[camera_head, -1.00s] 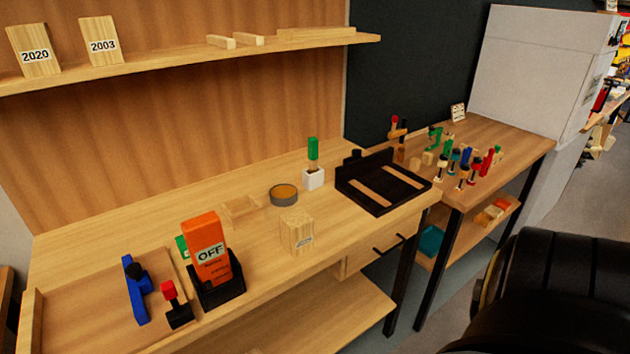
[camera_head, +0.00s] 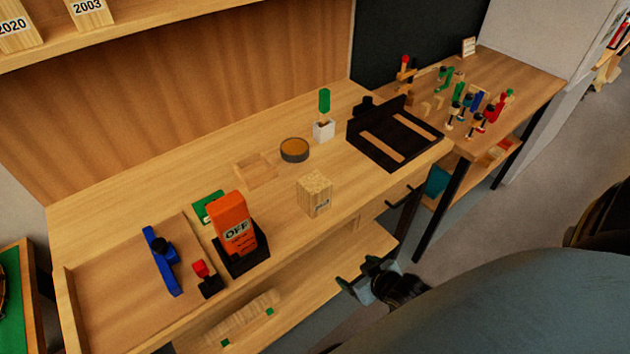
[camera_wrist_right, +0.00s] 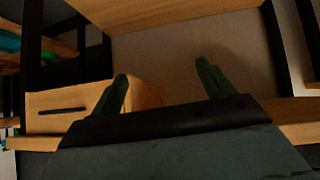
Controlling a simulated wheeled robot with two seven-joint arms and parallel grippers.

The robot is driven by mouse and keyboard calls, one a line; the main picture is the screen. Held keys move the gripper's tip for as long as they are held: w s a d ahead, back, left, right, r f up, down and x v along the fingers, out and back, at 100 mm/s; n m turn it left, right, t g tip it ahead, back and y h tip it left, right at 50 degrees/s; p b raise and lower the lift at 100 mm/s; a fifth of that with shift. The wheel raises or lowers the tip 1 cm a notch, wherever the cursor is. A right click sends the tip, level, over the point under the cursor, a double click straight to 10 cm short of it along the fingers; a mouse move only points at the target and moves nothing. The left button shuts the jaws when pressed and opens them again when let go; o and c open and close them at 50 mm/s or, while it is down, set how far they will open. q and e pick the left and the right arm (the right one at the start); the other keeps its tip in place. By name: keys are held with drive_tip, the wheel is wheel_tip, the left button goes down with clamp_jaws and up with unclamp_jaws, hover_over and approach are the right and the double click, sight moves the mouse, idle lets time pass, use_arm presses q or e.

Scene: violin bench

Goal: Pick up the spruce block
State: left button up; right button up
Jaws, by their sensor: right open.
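A pale wooden block with a small label, which looks like the spruce block (camera_head: 314,196), stands on the bench near its front edge in the head view. My right gripper (camera_head: 358,276) is in front of the bench, below and to the right of the block and apart from it. In the right wrist view its two fingers (camera_wrist_right: 165,86) are spread with nothing between them. The block cannot be made out in the wrist view. My left gripper is not in view.
An orange box marked OFF (camera_head: 235,225) in a black holder stands left of the block. The bench's front edge (camera_head: 345,219) lies between gripper and block.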

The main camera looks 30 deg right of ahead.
sight(310, 182)
drive_tip(key=w+a+r+t+y+p, duration=0.1)
drive_tip(key=w+r+t+p, duration=0.15)
drive_tip(key=r, duration=0.85)
drive_tip(key=w+a+r+t+p, duration=0.1)
drive_tip(key=w+r+t, duration=0.15)
drive_tip(key=r, duration=0.95)
drive_tip(key=shift+g, duration=0.4)
drive_tip(key=x, duration=0.4)
drive_tip(key=b+x, duration=0.1)
drive_tip(key=x, duration=0.2)
drive_tip(key=shift+w+a+r, duration=0.15)
drive_tip(key=shift+w+r, duration=0.05)
drive_tip(key=shift+r, duration=0.05)
drive_tip(key=shift+x, duration=3.1)
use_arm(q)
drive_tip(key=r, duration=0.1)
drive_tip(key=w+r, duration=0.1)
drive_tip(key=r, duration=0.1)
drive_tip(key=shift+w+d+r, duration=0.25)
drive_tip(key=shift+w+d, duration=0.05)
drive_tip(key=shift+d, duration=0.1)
use_arm(e)
drive_tip(key=c, duration=1.2)
